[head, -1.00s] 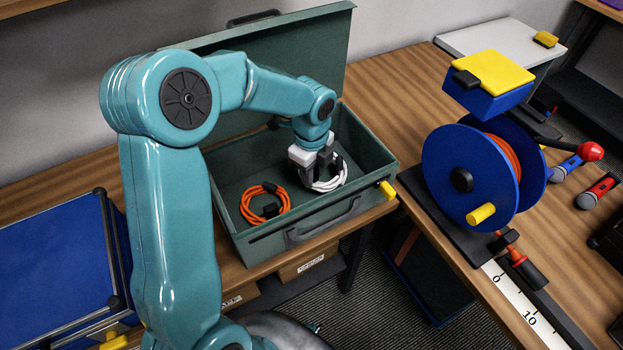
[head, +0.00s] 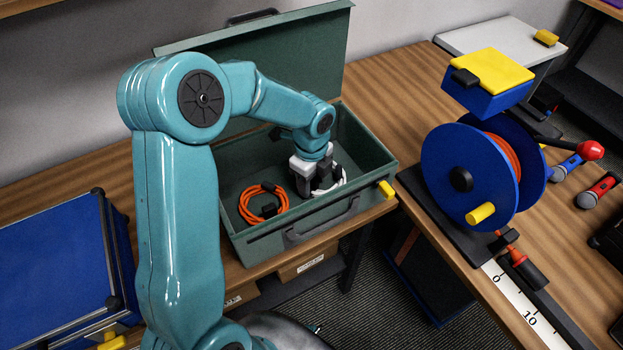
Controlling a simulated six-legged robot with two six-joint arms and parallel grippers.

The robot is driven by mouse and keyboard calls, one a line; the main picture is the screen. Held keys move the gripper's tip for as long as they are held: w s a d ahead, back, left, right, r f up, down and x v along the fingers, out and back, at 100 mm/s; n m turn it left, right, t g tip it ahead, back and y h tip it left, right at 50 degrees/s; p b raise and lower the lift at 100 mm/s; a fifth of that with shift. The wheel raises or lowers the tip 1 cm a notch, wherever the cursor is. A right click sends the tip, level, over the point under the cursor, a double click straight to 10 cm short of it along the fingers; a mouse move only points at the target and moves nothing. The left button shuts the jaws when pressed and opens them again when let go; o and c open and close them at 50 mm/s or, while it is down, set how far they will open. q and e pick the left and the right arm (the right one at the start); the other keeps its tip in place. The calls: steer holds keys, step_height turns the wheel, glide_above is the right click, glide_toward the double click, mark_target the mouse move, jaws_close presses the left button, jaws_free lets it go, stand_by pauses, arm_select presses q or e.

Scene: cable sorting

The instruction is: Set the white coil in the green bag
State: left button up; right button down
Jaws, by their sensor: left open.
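The white coil (head: 343,178) lies inside an open green case (head: 285,242) with a raised lid, at the right part of its floor. I see no soft bag; this green case is what shows. My left gripper (head: 322,187) is open, pointing down into the case right at the coil. Its dark fingers cover much of the coil, so I cannot tell whether they touch it. My right gripper is not in view.
An orange coil (head: 263,203) lies in the case to the left of my gripper. A blue box (head: 55,270) stands at the left. A floor gap separates the benches.

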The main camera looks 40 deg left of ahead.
arm_select(q)
steer(key=shift+w+r, duration=0.1)
steer(key=shift+r, duration=0.35)
step_height(320, 180, up, 11)
steer(key=shift+r, duration=0.15)
